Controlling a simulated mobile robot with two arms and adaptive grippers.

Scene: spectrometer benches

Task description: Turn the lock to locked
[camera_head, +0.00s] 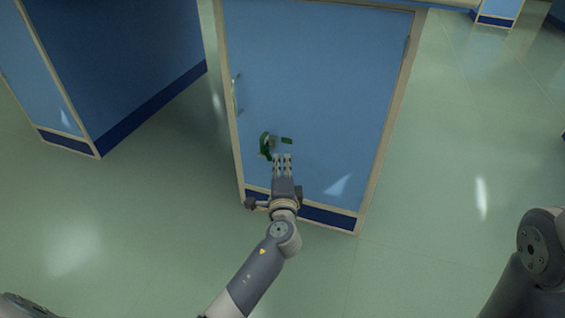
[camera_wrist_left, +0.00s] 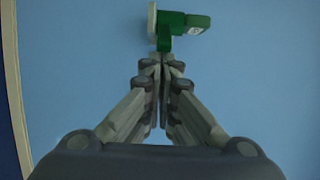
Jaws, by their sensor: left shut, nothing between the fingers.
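The green lock (camera_head: 265,146) is on the blue door (camera_head: 315,75), low and near its left edge. A separate-looking small green piece (camera_head: 287,140) shows just right of it. In the left wrist view the lock (camera_wrist_left: 183,22) has a green arm pointing right, a pale plate at its left and a short green part below. My left gripper (camera_head: 282,156) is shut and empty, its fingertips (camera_wrist_left: 161,62) just below the lock. I cannot tell whether they touch it. The lock's lower part is partly hidden by the fingertips. My right gripper is out of view.
A door handle (camera_head: 235,95) is on the door's left side, above the lock. A beige frame (camera_head: 389,135) surrounds the door. Blue walls (camera_head: 120,60) stand at left. The pale green floor (camera_head: 450,150) is clear at right.

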